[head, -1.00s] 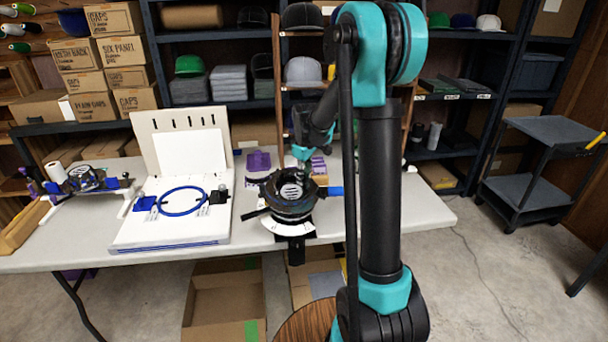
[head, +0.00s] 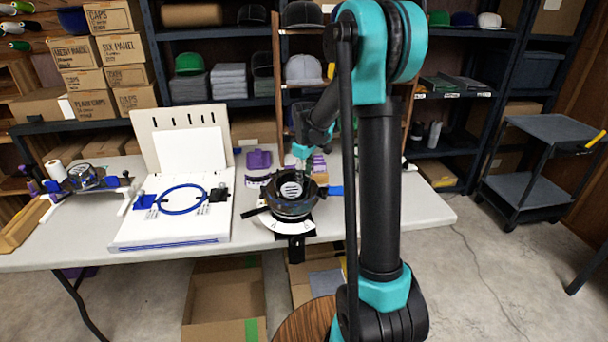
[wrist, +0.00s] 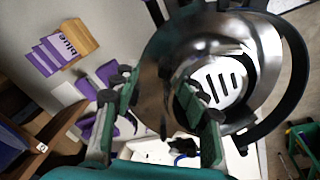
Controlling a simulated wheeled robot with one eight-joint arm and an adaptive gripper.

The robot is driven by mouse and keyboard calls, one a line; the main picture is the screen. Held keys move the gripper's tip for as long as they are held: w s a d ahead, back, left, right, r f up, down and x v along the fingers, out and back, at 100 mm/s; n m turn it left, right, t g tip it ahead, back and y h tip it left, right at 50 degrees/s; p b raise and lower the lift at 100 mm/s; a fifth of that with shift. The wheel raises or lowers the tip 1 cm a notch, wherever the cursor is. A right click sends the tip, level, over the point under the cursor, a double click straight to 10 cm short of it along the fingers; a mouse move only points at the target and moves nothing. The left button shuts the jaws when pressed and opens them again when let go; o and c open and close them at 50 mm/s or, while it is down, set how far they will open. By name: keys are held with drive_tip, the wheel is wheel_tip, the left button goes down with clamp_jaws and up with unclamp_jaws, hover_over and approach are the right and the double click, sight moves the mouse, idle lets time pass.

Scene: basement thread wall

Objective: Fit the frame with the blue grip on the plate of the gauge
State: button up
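The gauge (head: 283,226) stands near the table's front edge, with a white scale arc at its base. Its round plate with dark slots shows in the wrist view (wrist: 218,80). The dark round frame (head: 291,203) is at the gauge's top, with its blue grip (head: 335,190) pointing right. A black curved band shows beside the plate in the wrist view; I cannot tell whether the frame is fully seated. My gripper (wrist: 160,125) is just behind and above the plate, its fingers apart. One finger overlaps the plate's edge in view. I see nothing clearly held.
A white board with a blue hoop (head: 183,211) stands left of the gauge. Purple items (head: 259,160) and cards (wrist: 55,48) lie behind it. Another blue-clipped device (head: 88,178) is at the far left. The table right of the gauge is partly hidden by my arm.

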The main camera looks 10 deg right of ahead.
idle(0.3)
wheel_tip(320, 180, up, 12)
drive_tip(key=s, duration=0.2)
drive_tip(key=s+d+f+m, duration=0.1)
drive_tip(key=s+f+m, duration=0.2)
drive_tip(key=s, duration=0.6)
drive_tip(key=s+d+f+m+t, duration=0.1)
drive_tip(key=s+f+m, duration=0.2)
drive_tip(key=s+f, duration=0.4)
drive_tip(key=s+d+f+m+t, duration=0.1)
drive_tip(key=s+f, duration=0.4)
drive_tip(key=s, duration=0.8)
drive_tip(key=shift+d+f+m, duration=0.1)
drive_tip(key=shift+d+m, duration=0.2)
drive_tip(key=shift+m, duration=0.4)
drive_tip(key=shift+d+f+m, duration=0.1)
drive_tip(key=shift+d+m, duration=0.15)
drive_tip(key=shift+m, duration=0.45)
